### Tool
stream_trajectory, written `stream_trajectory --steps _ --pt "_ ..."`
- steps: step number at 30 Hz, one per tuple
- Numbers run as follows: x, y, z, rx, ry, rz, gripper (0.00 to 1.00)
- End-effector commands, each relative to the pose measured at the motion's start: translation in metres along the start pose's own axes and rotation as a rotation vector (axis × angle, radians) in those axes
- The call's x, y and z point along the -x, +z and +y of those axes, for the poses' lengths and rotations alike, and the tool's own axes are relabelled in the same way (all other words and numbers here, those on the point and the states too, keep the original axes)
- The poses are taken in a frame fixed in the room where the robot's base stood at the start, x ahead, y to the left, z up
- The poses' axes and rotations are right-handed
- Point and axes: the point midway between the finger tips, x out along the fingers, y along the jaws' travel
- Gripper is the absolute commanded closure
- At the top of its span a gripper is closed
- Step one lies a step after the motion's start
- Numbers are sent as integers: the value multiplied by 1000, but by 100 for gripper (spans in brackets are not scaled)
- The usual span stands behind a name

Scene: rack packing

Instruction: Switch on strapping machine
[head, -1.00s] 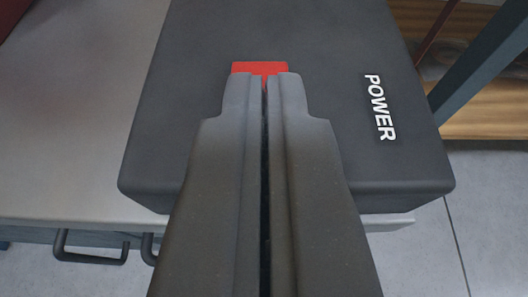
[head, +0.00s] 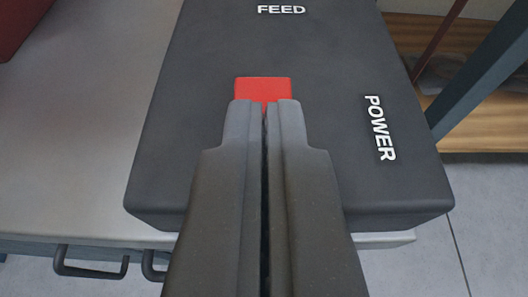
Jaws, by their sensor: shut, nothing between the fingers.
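The strapping machine's dark control box (head: 190,120) fills the middle of the head view, with white lettering FEED at its top and POWER on its right side. A red switch or button (head: 263,89) shows on the box, left of the POWER label. My gripper (head: 264,103) is shut and empty, its fingertips right at the near edge of the red part and hiding its lower portion. I cannot tell whether the tips touch it.
A light grey surface (head: 80,150) extends left of the box, with dark handles (head: 90,272) below its front edge. A dark red object (head: 18,25) is at the upper left. A blue-grey post (head: 485,75) and a wooden shelf (head: 480,128) stand at the right, above grey floor.

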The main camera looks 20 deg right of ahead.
Motion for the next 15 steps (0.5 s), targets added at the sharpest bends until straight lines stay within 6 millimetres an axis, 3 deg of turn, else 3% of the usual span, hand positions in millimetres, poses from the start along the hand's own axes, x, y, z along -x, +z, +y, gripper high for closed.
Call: stream_trajectory --steps 6,15 --pt "4 -10 1 -1 1 0 100" --pt "4 -10 1 0 1 0 100"
